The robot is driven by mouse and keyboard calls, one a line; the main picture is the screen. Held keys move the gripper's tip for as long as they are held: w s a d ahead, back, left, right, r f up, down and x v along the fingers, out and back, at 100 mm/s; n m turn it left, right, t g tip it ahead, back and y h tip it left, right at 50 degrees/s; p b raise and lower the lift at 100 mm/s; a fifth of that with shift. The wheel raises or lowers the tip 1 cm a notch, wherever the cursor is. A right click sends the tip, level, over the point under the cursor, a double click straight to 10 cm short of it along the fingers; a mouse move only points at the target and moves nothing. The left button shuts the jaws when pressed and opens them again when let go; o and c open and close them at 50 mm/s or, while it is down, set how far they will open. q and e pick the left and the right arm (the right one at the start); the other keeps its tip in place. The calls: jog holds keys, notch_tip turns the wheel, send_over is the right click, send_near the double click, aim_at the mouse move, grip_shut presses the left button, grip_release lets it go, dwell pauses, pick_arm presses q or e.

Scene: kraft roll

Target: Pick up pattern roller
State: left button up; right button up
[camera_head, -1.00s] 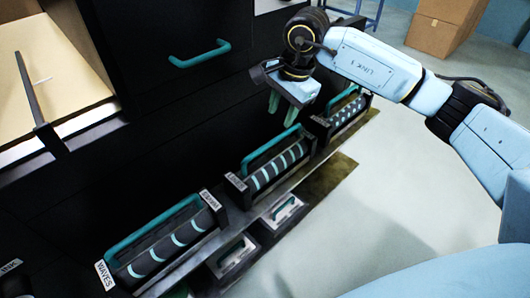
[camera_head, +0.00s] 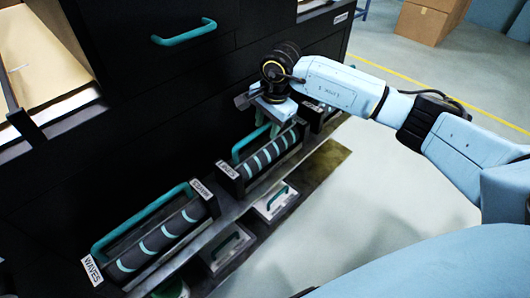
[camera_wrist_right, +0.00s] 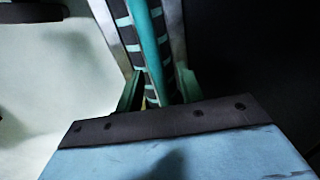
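Several dark pattern rollers with teal bands and teal bar handles sit in a row of cradles. The near roller (camera_head: 158,238) has a WAVES label at its front end. The middle roller (camera_head: 270,156) is partly covered by my right gripper (camera_head: 266,128), which points down at its far end. The far roller is mostly hidden behind the gripper. In the right wrist view, my right gripper (camera_wrist_right: 158,88) is open, its green fingers on either side of a teal handle (camera_wrist_right: 150,48) above a banded roller (camera_wrist_right: 128,32). Contact cannot be told. My left gripper is out of view.
A black cabinet with a teal drawer handle (camera_head: 184,33) stands behind the rollers. Flat blocks with handles (camera_head: 275,201) sit on a lower shelf in front.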

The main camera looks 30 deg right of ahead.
jog(key=shift+w+f, duration=0.1)
jog(key=shift+f, duration=0.35)
grip_shut()
dwell(1.1)
jog(key=shift+w+r, duration=0.1)
jog(key=shift+r, duration=0.15)
